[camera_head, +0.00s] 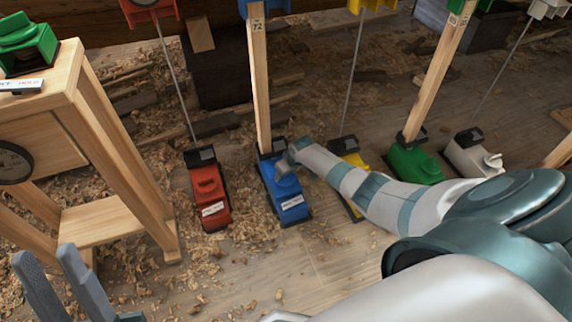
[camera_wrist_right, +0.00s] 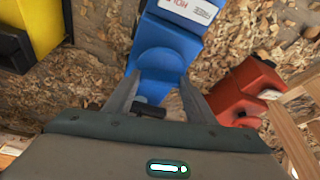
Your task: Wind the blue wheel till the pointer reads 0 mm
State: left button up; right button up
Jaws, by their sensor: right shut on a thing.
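The blue unit (camera_head: 285,201) stands on the floor at the foot of a wooden post (camera_head: 259,85). My right gripper (camera_head: 287,160) is at its rear top. In the right wrist view my right gripper (camera_wrist_right: 158,97) has its fingers on either side of the rounded blue wheel (camera_wrist_right: 157,64) and is shut on it. A white label shows on the unit. A tag near the post's top seems to read 72; I cannot make out a pointer or its scale. My left gripper (camera_head: 48,252) is at the lower left, open and empty, away from the unit.
A red unit (camera_head: 209,193) stands left of the blue one. Yellow (camera_head: 352,172), green (camera_head: 415,164) and white (camera_head: 470,158) units stand to its right. A wooden stand (camera_head: 125,150) with a dial is at left. Wood shavings cover much of the floor.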

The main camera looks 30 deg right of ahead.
pick_arm(q)
jog(key=shift+w+d+f+g+y+p, duration=0.1)
jog(key=shift+d+f+g+y+p, duration=0.1)
jog(key=shift+d+f+g, duration=0.25)
jog(key=shift+w+d+f+g+y+p, duration=0.15)
jog(key=shift+d+f+g, duration=0.15)
jog(key=shift+f, duration=0.3)
jog(key=shift+w+d+f+g+y+p, duration=0.1)
jog(key=shift+d+f+g+p, duration=0.1)
jog(key=shift+d+f+g, duration=0.25)
pick_arm(e)
jog(key=shift+m, duration=0.7)
pick_arm(q)
jog(key=shift+a, duration=0.15)
pick_arm(e)
jog(key=o, duration=1)
jog(key=shift+o, duration=0.2)
jog(key=shift+r, duration=0.1)
